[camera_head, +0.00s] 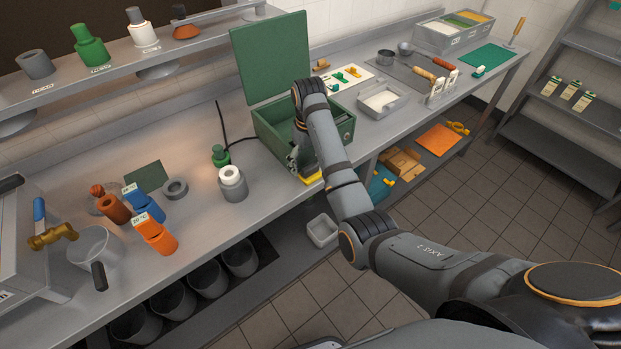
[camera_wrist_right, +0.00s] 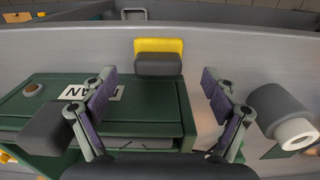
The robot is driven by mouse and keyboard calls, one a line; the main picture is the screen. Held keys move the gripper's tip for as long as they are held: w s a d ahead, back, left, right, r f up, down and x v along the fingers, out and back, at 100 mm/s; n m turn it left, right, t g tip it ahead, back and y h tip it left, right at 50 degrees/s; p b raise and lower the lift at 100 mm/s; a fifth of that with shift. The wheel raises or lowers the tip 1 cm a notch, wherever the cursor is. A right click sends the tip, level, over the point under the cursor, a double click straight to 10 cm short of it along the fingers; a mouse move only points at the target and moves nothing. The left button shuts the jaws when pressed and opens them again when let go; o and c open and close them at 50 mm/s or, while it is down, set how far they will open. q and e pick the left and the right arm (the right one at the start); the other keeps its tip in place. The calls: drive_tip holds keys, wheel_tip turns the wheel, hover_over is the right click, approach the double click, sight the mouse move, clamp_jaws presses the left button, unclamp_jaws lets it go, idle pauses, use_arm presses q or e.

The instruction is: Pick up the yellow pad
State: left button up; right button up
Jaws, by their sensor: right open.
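The yellow pad (camera_head: 313,178) lies at the front edge of the counter, beside the front of the green box, partly hidden by my right arm. In the right wrist view the yellow pad (camera_wrist_right: 158,45) shows upper centre, with a dark grey block (camera_wrist_right: 158,65) against its near side. My right gripper (camera_wrist_right: 157,85) is open and empty, its two fingers spread wide to either side of the pad's line, short of it. In the head view my right gripper (camera_head: 298,160) is pointed down beside the box, mostly hidden by its arm. My left gripper is not in view.
The green box (camera_head: 272,125) with its lid (camera_head: 268,58) raised stands just behind the gripper. A white roll in a grey holder (camera_head: 232,184) stands to its left, also close to the right finger in the wrist view (camera_wrist_right: 292,130). Bare counter (camera_head: 262,215) lies in front.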

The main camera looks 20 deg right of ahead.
sight(309, 166)
wheel_tip(309, 166, down, 3)
drive_tip(key=shift+w+d+f+p, duration=0.1)
drive_tip(key=shift+w+f+p, duration=0.1)
drive_tip(key=shift+p, duration=0.1)
drive_tip(key=shift+s, duration=0.1)
drive_tip(key=c, duration=1.2)
drive_tip(key=shift+r, duration=0.1)
